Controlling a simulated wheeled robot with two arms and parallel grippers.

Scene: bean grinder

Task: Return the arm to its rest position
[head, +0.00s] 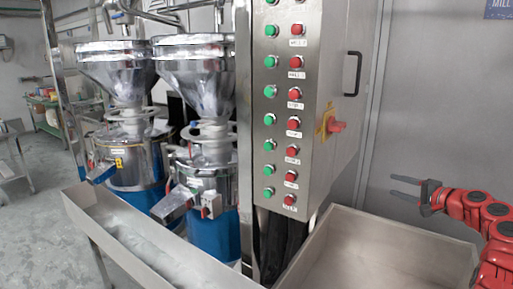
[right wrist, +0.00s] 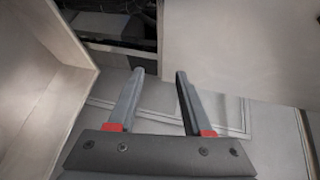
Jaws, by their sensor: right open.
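My right gripper (head: 405,188) is at the right side of the head view, on the end of my red right arm (head: 480,210). It is in the air above the right part of the steel trough, in front of the grey wall panel. Its two dark fingers point left and stand apart with nothing between them. In the right wrist view the open fingers (right wrist: 158,100) also show, empty, with grey panels beyond them. My left gripper is not in view.
A steel control cabinet (head: 345,75) with green and red buttons and a red switch (head: 336,126) stands left of my gripper. Two steel grinders with hoppers (head: 195,75) stand further left. A steel trough (head: 400,235) lies below. The air around the gripper looks clear.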

